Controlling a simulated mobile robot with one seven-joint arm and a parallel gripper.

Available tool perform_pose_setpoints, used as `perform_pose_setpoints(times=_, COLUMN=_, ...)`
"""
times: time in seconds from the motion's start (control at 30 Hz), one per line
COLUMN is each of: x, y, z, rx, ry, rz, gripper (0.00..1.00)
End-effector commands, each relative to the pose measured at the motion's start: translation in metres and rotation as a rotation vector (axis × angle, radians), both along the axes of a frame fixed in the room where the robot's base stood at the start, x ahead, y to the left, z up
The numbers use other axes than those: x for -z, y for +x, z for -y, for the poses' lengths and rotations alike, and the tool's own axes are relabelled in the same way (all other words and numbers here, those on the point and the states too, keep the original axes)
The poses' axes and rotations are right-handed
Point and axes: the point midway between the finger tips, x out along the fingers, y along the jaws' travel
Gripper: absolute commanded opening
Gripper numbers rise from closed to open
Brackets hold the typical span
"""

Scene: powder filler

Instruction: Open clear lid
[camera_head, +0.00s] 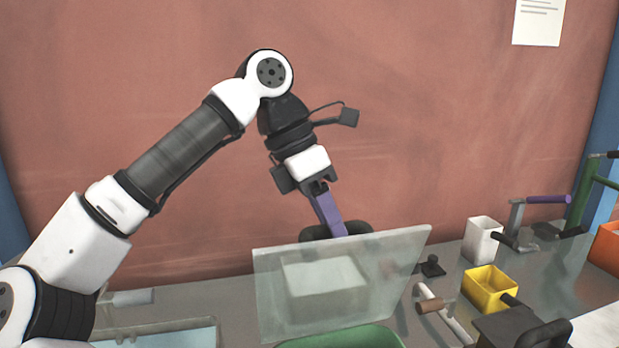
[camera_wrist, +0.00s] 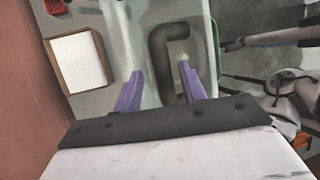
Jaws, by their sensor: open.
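The clear lid (camera_head: 400,262) is a see-through panel that looks raised at a slant above a green-rimmed container (camera_head: 350,338). A thick dark curved handle (camera_head: 358,227) shows just above the lid's top edge. My gripper (camera_head: 336,230) has purple fingers and comes down from above at this handle. In the wrist view, my gripper (camera_wrist: 160,80) is open, with its fingers spread and part of the dark handle (camera_wrist: 159,55) in the gap between them. Whether a finger touches the handle, I cannot tell. The fingertips are partly hidden in the head view.
A reddish wall (camera_head: 430,110) rises close behind. A glassy tray (camera_head: 165,338) lies at the left.

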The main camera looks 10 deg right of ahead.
Motion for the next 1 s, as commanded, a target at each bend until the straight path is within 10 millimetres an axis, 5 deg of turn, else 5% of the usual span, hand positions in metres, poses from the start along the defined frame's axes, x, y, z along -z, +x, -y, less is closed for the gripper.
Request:
perform_pose_setpoints(times=0.5, x=-0.099, y=0.02, z=-0.041, rx=-0.005, ry=0.005, rz=0.002, gripper=0.41)
perform_pose_setpoints(times=1.0, x=-0.111, y=0.023, z=-0.048, rx=0.0, ry=0.002, rz=0.002, gripper=0.41)
